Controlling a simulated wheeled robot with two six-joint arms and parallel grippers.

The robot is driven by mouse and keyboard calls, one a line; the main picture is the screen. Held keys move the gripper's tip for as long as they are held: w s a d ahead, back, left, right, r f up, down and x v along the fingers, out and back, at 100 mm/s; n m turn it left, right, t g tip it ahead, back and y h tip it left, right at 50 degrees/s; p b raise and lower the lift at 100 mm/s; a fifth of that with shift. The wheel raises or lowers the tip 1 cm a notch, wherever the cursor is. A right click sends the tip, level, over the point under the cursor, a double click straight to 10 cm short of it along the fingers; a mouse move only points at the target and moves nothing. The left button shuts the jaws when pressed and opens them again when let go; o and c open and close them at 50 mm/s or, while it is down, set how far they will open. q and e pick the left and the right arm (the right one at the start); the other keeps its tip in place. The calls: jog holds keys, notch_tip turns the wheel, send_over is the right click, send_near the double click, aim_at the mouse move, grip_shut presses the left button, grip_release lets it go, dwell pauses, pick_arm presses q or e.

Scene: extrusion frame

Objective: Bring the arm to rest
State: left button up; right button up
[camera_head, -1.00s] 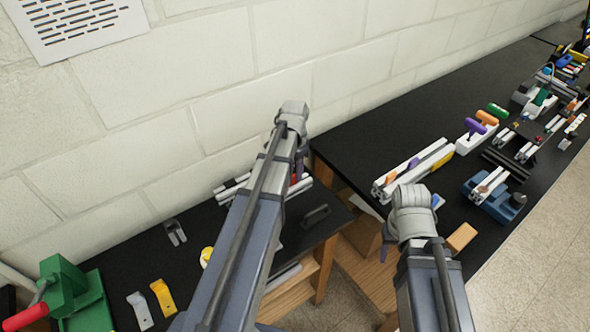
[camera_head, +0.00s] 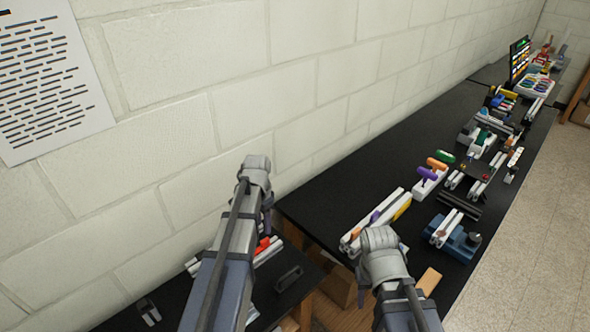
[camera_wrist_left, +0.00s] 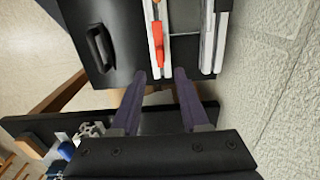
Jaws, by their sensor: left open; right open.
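My left gripper (camera_wrist_left: 160,74) is open in the left wrist view, with two dark purple fingers apart and nothing between them. In the head view my left arm reaches up from the bottom, and its wrist hides most of that gripper. Below the fingertips in the wrist view lies a black table with pale profiles (camera_wrist_left: 210,40), an orange-red part (camera_wrist_left: 157,38) and a black handle (camera_wrist_left: 102,48). My right gripper (camera_head: 361,296) shows only as a small dark piece under the right wrist in the head view; the rest is hidden. No object shows in it.
A long black table (camera_head: 330,180) runs along the block wall to the back right. It carries pale profiles (camera_head: 372,222), screwdrivers with coloured handles (camera_head: 428,174) and a blue vise (camera_head: 455,240). A lower black table with a black handle (camera_head: 288,278) stands at left. Floor is clear at right.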

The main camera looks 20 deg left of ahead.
pick_arm(q)
jog(key=s+d+f+n+b, duration=0.1)
jog(key=s+d, duration=0.7)
jog(key=d, duration=0.3)
jog(key=s+d+f+n+y+b, duration=0.1)
jog(key=s+d, duration=0.7)
jog(key=d, duration=0.4)
jog(key=shift+s, duration=0.25)
